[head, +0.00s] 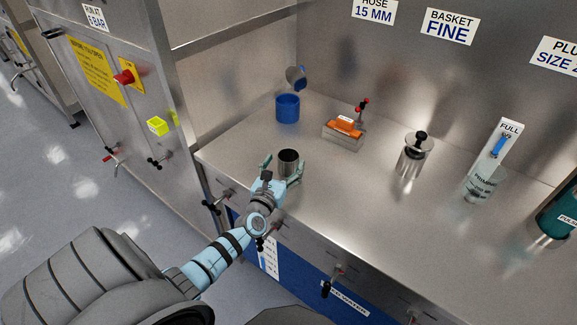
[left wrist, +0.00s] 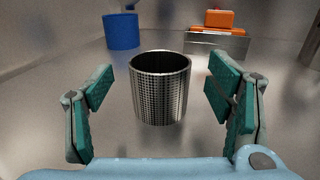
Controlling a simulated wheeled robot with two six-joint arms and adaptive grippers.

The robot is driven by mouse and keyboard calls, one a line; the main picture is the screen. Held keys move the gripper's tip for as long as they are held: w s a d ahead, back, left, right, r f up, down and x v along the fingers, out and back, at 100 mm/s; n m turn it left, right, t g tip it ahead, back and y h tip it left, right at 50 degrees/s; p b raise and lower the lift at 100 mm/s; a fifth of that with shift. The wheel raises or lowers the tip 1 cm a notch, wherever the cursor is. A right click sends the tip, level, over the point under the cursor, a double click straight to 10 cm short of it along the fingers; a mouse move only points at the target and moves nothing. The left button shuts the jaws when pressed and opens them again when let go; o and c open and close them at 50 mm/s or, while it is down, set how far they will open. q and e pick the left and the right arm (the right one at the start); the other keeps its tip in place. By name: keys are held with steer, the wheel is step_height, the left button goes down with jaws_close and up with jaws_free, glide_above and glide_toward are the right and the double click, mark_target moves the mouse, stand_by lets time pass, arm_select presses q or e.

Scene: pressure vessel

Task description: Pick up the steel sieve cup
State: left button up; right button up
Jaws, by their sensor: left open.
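The steel sieve cup (head: 288,160) stands upright on the steel counter in the head view, near its left front edge. In the left wrist view the cup (left wrist: 160,88) is centred, with its perforated wall and open top showing. My left gripper (head: 283,170) is open, with its fingers on either side of the cup. In the left wrist view the teal finger pads of the left gripper (left wrist: 160,100) show gaps to the cup on both sides. My right gripper is not in view.
A blue cup (head: 287,108) stands behind, with a tilted metal piece (head: 296,77) above it. An orange-topped metal box (head: 344,131) is behind right. A steel canister (head: 414,157), a clear cylinder (head: 488,165) and a teal container (head: 560,215) stand farther right. The counter's front middle is clear.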

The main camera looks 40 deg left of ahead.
mark_target(291, 150)
arm_select(q)
steer(key=b+x, duration=0.1)
steer(key=x, duration=0.3)
steer(key=shift+w+a+f, duration=0.1)
steer(key=shift+w, duration=0.15)
steer(key=shift+s, duration=0.1)
steer(key=c, duration=1.3)
